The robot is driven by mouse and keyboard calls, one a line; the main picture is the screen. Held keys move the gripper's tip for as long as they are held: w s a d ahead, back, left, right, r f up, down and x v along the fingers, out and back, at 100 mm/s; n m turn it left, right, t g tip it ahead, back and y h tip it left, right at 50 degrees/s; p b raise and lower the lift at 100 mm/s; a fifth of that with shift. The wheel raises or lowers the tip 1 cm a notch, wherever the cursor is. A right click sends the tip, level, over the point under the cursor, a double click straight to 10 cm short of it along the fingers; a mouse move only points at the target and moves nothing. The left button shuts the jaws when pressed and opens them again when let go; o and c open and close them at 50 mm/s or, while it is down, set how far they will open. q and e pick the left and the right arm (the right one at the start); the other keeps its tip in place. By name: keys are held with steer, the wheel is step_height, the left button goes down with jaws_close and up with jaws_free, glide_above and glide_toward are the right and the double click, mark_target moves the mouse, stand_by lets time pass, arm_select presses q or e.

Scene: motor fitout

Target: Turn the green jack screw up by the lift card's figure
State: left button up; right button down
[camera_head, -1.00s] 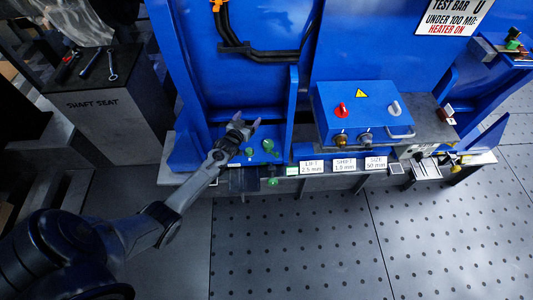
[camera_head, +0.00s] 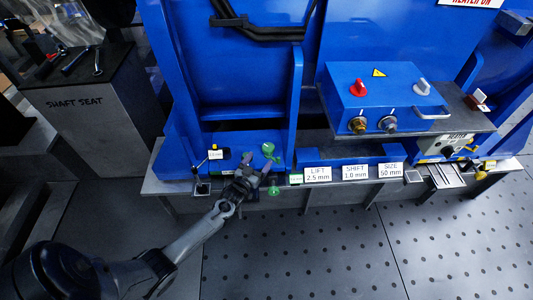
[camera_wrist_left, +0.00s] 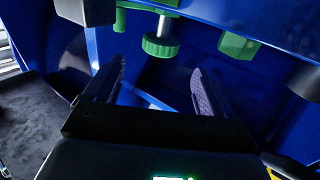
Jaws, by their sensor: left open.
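Several green parts sit by my left gripper at the blue frame's lower front: an upper green knob (camera_head: 268,148) and a lower one at the bench edge (camera_head: 273,190). In the left wrist view a round, ridged green knob (camera_wrist_left: 160,47) hangs on a silver shaft, with another green piece (camera_wrist_left: 238,45) to its right. I cannot tell which knob is the jack screw. My left gripper (camera_head: 259,170) is open. In its wrist view the fingers (camera_wrist_left: 155,88) stand apart and empty, just below the ridged knob. The lift card (camera_head: 318,174) reads "LIFT 2.5 mm". My right gripper is not in view.
Shift (camera_head: 355,172) and size (camera_head: 390,170) cards read 1.0 mm and 50 mm. A blue control box (camera_head: 375,97) with red and grey knobs stands at right. The frame's upright blue plate (camera_head: 297,105) rises behind the gripper. The perforated floor in front is clear.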

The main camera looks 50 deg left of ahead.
mark_target(265, 152)
arm_select(q)
steer(key=b+x, duration=0.3)
steer(key=x, duration=0.2)
steer(key=shift+w+a+f, duration=0.1)
steer(key=shift+w+f, duration=0.1)
steer(key=shift+w, duration=0.05)
steer(key=shift+w+a+r+b, duration=0.1)
steer(key=shift+w+a+b, duration=0.2)
steer(key=shift+w, duration=0.35)
steer(key=shift+w+r, duration=0.1)
steer(key=shift+w, duration=0.1)
steer(key=c, duration=1.1)
steer(key=shift+o, duration=0.2)
steer(key=shift+a+m+h, duration=0.15)
steer(key=shift+m+h, duration=0.35)
steer(key=shift+h, duration=0.2)
steer(key=m+h+b, duration=0.1)
steer(key=m+h, duration=0.1)
steer(key=h, duration=0.1)
steer(key=shift+s+a+t, duration=0.1)
steer(key=shift+a+t, duration=0.05)
steer(key=shift+t, duration=0.25)
